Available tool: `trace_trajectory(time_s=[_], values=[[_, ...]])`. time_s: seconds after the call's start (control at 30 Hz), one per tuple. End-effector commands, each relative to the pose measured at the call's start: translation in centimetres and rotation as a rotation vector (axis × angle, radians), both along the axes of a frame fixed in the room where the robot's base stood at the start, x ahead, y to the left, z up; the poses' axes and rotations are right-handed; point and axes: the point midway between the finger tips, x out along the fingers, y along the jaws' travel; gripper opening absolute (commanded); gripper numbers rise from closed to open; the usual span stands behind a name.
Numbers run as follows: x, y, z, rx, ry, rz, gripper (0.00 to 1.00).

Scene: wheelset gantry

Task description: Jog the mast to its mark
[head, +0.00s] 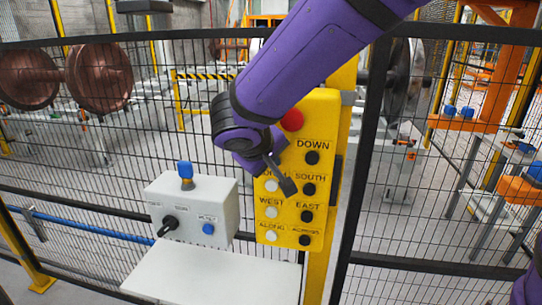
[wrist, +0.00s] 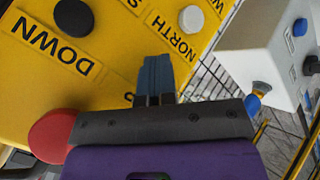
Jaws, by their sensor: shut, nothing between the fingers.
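A yellow control pendant (head: 296,130) hangs on a post at the fence. It has black and white buttons with labels including DOWN, SOUTH, NORTH, WEST, EAST, ALONG and ACROSS, and a red button (head: 291,120) on top. My gripper (head: 288,187) is shut and empty in front of the pendant's upper left part. In the wrist view the closed fingers (wrist: 155,68) lie over the yellow face near the NORTH label, between the DOWN button (wrist: 73,17) and the grey box. Touching or apart, I cannot tell. The left button in the DOWN row is hidden. I cannot pick out the mast or its mark.
A grey box (head: 192,205) with a blue-topped key, black knob and blue button stands left of the pendant, above a white shelf (head: 215,275). Black mesh fence (head: 365,170) spans the view. Behind it are brown wheelsets (head: 98,78) and an orange frame (head: 500,75).

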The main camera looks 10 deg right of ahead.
Motion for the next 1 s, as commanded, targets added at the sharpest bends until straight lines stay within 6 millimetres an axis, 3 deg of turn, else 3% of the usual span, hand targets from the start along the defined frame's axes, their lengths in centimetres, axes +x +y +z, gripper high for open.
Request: trace_trajectory(time_s=[0.57,1.0], values=[[-0.1,0.0,0.0,-0.001,-0.001,0.000,0.00],[-1.5,0.6,0.0,0.000,0.000,0.000,0.00]])
